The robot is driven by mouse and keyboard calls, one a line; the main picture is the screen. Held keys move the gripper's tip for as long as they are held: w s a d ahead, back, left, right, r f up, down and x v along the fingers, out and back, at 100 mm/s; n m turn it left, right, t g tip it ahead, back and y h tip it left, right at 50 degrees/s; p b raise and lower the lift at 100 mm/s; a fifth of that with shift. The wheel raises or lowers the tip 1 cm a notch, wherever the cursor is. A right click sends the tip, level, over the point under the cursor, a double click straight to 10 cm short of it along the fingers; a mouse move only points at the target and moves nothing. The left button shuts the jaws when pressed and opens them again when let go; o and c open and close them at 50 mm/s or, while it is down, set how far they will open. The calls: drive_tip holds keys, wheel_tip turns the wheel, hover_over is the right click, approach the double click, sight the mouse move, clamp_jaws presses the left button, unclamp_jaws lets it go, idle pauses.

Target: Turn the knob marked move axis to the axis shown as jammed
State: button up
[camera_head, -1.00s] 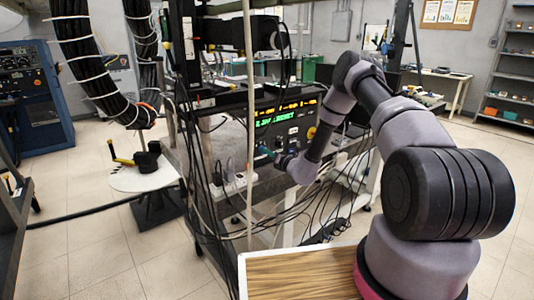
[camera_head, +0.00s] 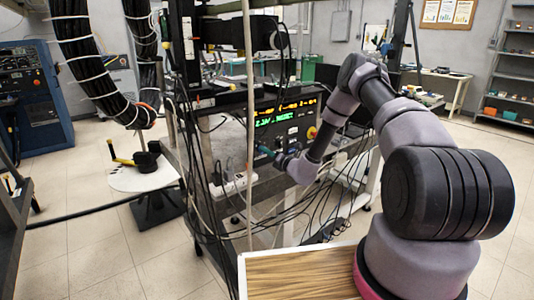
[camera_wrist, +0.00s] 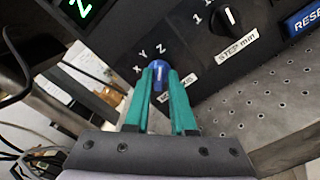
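The blue move axis knob (camera_wrist: 158,76) is on a dark panel in the wrist view, with the letters X, Y and Z above it. Its label (camera_wrist: 178,88) is partly hidden by my fingers. My gripper (camera_wrist: 160,74) has its teal fingertips on both sides of the knob and seems shut on it. A pale mark at the knob's upper end seems to face the Z, but it is small. The green display (camera_head: 284,119) reads roughly "Z JAM, RESET"; a green Z display (camera_wrist: 78,6) shows at the wrist view's top edge.
A black step mm knob (camera_wrist: 228,18) and a blue reset button (camera_wrist: 302,20) lie right of the move axis knob. A perforated metal surface (camera_wrist: 262,105) spreads below. Loose cables (camera_head: 215,190) and a pale upright pole (camera_head: 248,130) stand left of my gripper.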

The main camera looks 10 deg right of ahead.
drive_tip(key=shift+o, duration=0.9)
drive_tip(key=v, duration=1)
drive_tip(key=shift+s+d, duration=0.2)
drive_tip(key=shift+s, duration=0.1)
